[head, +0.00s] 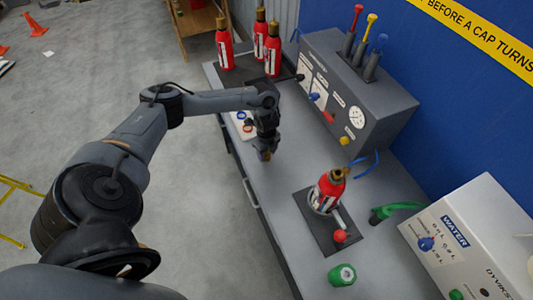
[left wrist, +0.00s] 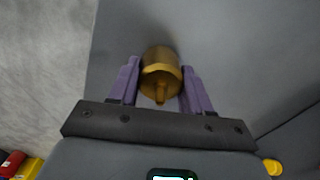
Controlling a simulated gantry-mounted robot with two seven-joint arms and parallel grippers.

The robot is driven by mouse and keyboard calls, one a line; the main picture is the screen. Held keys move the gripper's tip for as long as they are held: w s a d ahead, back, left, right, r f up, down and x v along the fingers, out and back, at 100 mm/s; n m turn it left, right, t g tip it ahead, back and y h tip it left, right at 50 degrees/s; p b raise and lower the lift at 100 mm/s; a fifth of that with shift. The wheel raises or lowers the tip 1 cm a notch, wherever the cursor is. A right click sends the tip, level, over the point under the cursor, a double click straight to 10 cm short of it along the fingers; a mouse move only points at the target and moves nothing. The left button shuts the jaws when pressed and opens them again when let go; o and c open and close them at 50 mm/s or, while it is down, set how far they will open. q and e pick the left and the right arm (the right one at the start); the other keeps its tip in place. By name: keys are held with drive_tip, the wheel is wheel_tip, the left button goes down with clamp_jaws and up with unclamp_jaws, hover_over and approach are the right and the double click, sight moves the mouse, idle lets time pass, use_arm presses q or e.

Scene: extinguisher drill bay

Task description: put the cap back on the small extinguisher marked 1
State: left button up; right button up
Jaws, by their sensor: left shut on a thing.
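My left gripper (head: 266,150) is over the bench's near left part. In the left wrist view its two purple fingers (left wrist: 160,72) are shut on a brass cap (left wrist: 161,84), one on each side. In the head view the cap (head: 266,156) shows as a small gold bit under the gripper. A red extinguisher (head: 328,188) with a brass top stands, slightly tilted in the picture, in a holder on a dark plate (head: 315,232), apart from the gripper. Its label is too small to read, so I cannot tell its number. My right gripper is not in view.
Several red extinguishers (head: 272,50) stand at the bench's far end. A grey control box (head: 350,95) with coloured-handled tools lines the back. A green hose handle (head: 395,210), a green ring piece (head: 342,275) and a white WATER box (head: 465,245) are at right. Bare bench (head: 290,175) lies between gripper and holder.

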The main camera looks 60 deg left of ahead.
use_arm(q)
drive_tip(key=r, duration=0.1)
drive_tip(key=d+r, duration=0.1)
drive_tip(key=r, duration=0.2)
drive_tip(key=shift+w+d, duration=0.2)
drive_tip(key=shift+w, duration=0.1)
drive_tip(key=w+d+r+p, duration=0.3)
drive_tip(key=d+r, duration=0.3)
drive_tip(key=d, duration=0.3)
drive_tip(key=shift+w+d, duration=0.25)
drive_tip(key=shift+d, duration=0.05)
